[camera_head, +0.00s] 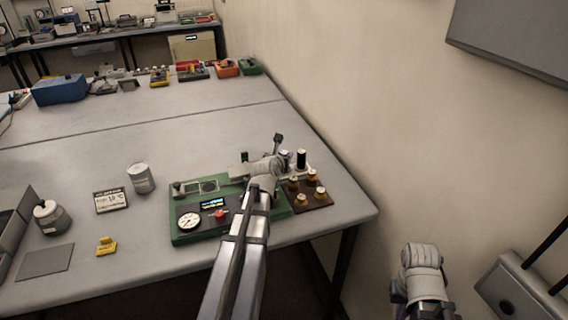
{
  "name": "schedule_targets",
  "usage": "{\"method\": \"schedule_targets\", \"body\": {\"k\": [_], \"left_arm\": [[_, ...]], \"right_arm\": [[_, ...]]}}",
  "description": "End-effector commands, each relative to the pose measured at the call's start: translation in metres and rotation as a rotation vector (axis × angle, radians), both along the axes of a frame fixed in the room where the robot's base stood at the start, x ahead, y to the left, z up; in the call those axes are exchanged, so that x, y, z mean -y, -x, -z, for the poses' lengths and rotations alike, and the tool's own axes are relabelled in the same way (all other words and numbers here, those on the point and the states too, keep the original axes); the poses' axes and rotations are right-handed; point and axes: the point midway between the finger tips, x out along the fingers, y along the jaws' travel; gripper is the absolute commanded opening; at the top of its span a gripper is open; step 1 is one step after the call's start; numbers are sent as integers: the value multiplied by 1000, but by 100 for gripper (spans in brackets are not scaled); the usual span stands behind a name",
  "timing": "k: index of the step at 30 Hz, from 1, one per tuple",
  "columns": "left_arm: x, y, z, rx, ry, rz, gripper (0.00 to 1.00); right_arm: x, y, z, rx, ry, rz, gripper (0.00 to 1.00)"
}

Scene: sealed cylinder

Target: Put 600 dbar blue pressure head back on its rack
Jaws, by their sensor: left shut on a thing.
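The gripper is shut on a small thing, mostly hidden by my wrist. I cannot make out its colour or marking, so I cannot tell whether it is the blue 600 dbar pressure head. A black-topped cylinder (301,158) stands upright at the rack, just right of the gripper. My right arm shows at the lower right, off the table; its fingers are not visible.
A brown tray (325,205) with several brass-coloured pieces lies just right of the green unit, near the table edge. A grey can (141,178), a small display (111,201) and a yellow block (106,246) stand left. The middle of the table is clear.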

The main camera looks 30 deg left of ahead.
Motion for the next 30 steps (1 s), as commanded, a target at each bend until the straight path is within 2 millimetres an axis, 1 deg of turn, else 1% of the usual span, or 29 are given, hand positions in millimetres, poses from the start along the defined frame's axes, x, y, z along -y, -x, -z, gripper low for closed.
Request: {"method": "schedule_targets", "body": {"k": [1,9,14,15,17,18,24,27,30], "left_arm": [[0,0,11,1,0,0,0],[0,0,9,1,0,0,0],[0,0,14,1,0,0,0],[0,0,12,0,0,0,43],[0,0,12,0,0,0,50],[0,0,12,0,0,0,51],[0,0,11,0,0,0,51],[0,0,7,0,0,0,51],[3,12,1,0,1,2,51]], "right_arm": [[0,0,11,0,0,0,0],[0,0,9,0,0,0,0],[0,0,14,0,0,0,0],[0,0,12,0,0,0,0],[0,0,12,0,0,0,0],[0,0,12,0,0,0,0],[0,0,11,0,0,0,0],[0,0,7,0,0,0,0],[0,0,1,0,0,0,0]]}}
